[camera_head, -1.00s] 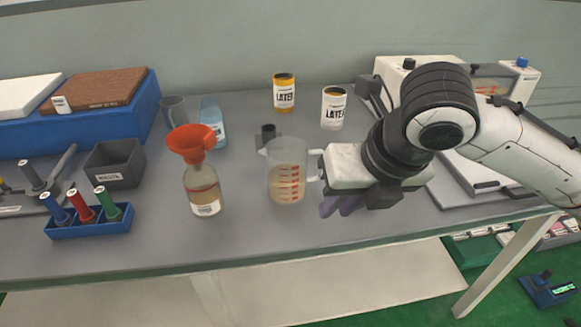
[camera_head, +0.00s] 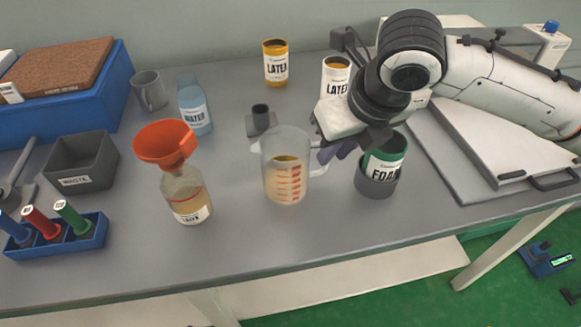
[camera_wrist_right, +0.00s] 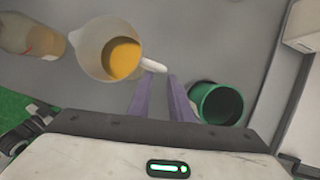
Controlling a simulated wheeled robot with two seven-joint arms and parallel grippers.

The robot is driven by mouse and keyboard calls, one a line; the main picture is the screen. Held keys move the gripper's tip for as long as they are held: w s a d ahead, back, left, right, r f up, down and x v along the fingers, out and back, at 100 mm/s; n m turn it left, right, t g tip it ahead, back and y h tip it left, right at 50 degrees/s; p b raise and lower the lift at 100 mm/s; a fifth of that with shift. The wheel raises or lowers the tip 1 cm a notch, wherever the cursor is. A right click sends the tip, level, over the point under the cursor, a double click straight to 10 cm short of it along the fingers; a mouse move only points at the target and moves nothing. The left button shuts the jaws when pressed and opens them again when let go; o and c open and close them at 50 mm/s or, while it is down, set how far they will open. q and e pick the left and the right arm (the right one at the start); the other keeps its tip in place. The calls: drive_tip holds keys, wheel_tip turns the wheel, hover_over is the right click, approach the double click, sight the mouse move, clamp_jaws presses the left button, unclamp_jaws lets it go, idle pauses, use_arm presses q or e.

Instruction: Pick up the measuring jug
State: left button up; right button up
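The measuring jug (camera_head: 285,180) is clear with red markings and holds orange-yellow liquid. It stands upright on the grey table, its handle on the right side. In the right wrist view the jug (camera_wrist_right: 92,48) is at upper left, with its pale handle (camera_wrist_right: 153,66) pointing toward my fingers. My right gripper (camera_head: 335,150) is just right of the jug, near its handle. In the right wrist view the purple fingers (camera_wrist_right: 162,82) are apart, with the handle's end at the tips; I cannot tell whether they touch. My left gripper is not in view.
A green-labelled FOAM can in a grey holder (camera_head: 375,187) stands close right of the gripper. A bottle with an orange funnel (camera_head: 165,143) stands left of the jug. A small grey stand (camera_head: 259,122) and LATEX cans (camera_head: 275,62) are behind. The table front is clear.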

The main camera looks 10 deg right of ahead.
drive_tip(key=x, duration=0.4)
drive_tip(key=shift+w+d+f, duration=0.1)
drive_tip(key=shift+w, duration=0.05)
clamp_jaws()
